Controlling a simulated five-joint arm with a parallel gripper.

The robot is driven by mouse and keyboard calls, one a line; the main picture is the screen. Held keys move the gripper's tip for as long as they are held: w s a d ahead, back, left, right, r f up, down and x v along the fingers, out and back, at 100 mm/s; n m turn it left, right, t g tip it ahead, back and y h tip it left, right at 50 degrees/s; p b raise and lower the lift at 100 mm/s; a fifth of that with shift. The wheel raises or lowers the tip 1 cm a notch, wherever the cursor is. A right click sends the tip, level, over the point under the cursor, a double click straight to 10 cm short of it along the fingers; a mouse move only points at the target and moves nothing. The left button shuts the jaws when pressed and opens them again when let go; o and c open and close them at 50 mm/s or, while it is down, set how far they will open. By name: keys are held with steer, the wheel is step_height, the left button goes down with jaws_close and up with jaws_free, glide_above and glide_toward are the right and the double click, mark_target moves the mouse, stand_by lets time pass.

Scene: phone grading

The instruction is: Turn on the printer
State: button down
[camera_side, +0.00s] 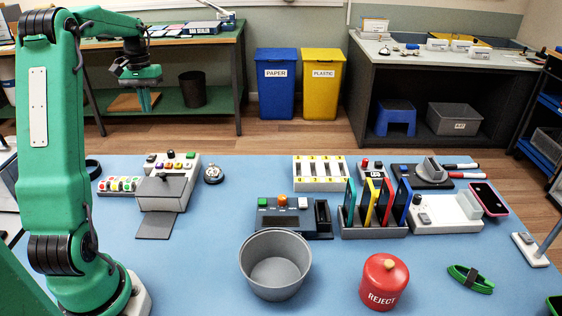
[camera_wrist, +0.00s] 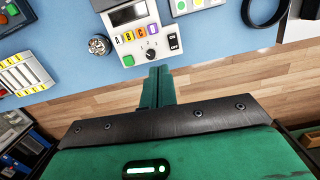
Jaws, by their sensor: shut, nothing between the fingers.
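The printer (camera_side: 163,190) is a white and grey box at the left of the blue table, with a grey flap in front. In the wrist view its white panel (camera_wrist: 140,38) carries coloured letter buttons, a dark knob (camera_wrist: 151,55), a green button (camera_wrist: 128,60) and a black ON/OFF switch (camera_wrist: 173,43). I cannot tell which way the switch is set. My gripper (camera_side: 146,108) is shut and empty, pointing down beyond the printer's back edge and above it. In the wrist view the fingertips (camera_wrist: 159,70) appear just below the knob, apart from the panel.
A black ring (camera_side: 93,170) lies farther left.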

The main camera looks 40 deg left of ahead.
mark_target(150, 159)
steer(key=shift+s+a+f, duration=0.3)
steer(key=shift+a+f, duration=0.1)
steer(key=shift+a, duration=0.25)
steer(key=shift+s+a+f, duration=0.25)
steer(key=shift+a+f, duration=0.15)
steer(key=shift+a, duration=0.25)
steer(key=f, duration=0.4)
steer(key=s+d+f, duration=0.1)
steer(key=f, duration=0.8)
steer(key=shift+s+d+f, duration=0.2)
steer(key=shift+f, duration=0.2)
steer(key=shift+s+d+f, duration=0.15)
steer(key=shift+f, duration=0.3)
